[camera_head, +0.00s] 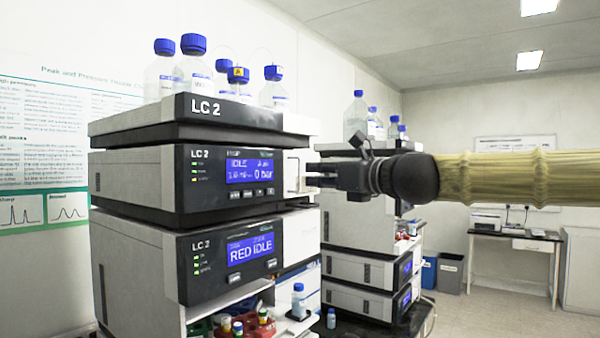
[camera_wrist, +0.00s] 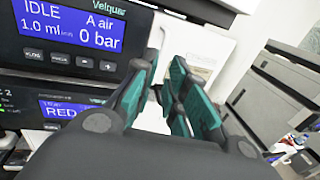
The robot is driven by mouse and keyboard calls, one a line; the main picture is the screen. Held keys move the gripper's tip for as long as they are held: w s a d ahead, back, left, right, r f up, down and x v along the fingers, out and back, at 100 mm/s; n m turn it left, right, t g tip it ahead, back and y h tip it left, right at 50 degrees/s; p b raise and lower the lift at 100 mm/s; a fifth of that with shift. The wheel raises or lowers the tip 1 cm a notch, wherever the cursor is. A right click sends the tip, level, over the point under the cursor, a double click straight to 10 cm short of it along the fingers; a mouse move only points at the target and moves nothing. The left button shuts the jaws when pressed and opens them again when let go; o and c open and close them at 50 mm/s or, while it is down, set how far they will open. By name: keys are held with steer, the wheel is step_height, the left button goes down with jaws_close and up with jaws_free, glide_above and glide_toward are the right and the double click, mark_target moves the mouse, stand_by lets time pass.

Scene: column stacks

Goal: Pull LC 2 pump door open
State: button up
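The LC 2 pump (camera_head: 180,182) is the module with the blue "IDLE, 0 bar" display, in the middle of the near stack. Its white door (camera_head: 296,192) is at the right of its front and looks closed. A slim pale handle (camera_head: 293,166) stands on the door. My gripper (camera_head: 308,175) reaches in from the right, with its fingertips at the handle. In the wrist view, the gripper (camera_wrist: 165,62) has its two green-and-black fingers apart, with the pale handle (camera_wrist: 157,42) near the left fingertip. I cannot tell whether they touch.
Blue-capped bottles (camera_head: 193,68) stand on the stack's top tray. A second LC 2 module (camera_head: 217,258) with a "RED IDLE" display sits below the pump. Small bottles and vials (camera_head: 299,300) are lower down. Another stack (camera_head: 350,265) stands behind; open floor lies to the right.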

mark_target(300, 187)
steer(key=shift+p+x, duration=0.85)
steer(key=shift+x, duration=2.35)
jaws_close()
steer(key=shift+d+r, duration=0.1)
